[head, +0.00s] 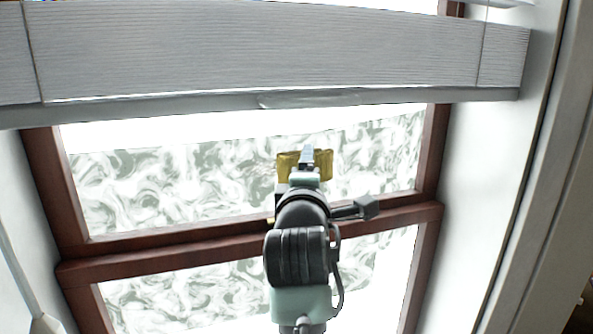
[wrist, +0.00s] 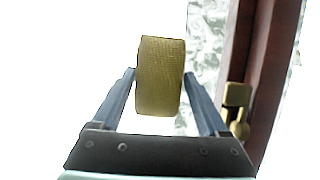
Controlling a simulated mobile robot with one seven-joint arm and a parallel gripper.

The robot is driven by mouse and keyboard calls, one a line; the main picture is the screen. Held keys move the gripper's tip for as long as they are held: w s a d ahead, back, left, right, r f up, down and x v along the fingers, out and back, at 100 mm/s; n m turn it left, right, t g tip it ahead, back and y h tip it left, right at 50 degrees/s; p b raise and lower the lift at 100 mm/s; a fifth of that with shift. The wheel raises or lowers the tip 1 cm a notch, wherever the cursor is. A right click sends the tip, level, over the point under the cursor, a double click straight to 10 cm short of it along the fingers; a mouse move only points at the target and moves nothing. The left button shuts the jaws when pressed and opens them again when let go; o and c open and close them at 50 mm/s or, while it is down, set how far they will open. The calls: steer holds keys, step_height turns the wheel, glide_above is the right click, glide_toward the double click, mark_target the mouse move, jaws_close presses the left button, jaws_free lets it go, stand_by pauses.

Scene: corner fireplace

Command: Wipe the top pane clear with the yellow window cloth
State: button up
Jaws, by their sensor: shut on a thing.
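The yellow window cloth (head: 322,165) is in front of the top pane, right of its middle, in the head view. My gripper (wrist: 158,78) is shut on the cloth (wrist: 160,95), which shows as a folded yellow pad between the two fingers in the wrist view. The top pane (head: 140,185) is covered with whitish swirling smears over most of its area, with a plain bright strip along its upper edge. My arm hides part of the pane's lower middle. I cannot tell whether the cloth touches the glass.
A grey slatted blind (head: 270,50) hangs across the window just above the top pane. Reddish-brown frame bars (head: 170,250) border the panes. A smeared lower pane (head: 190,300) lies below. A brass window fitting (wrist: 237,105) shows beside the frame in the wrist view.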

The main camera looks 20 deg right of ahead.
steer(key=shift+d, duration=1.15)
steer(key=shift+w+a+f, duration=0.1)
steer(key=shift+a, duration=7.45)
steer(key=s+p, duration=0.1)
steer(key=s, duration=0.5)
steer(key=shift+s, duration=0.1)
steer(key=s, duration=0.2)
steer(key=shift+s+p, duration=0.4)
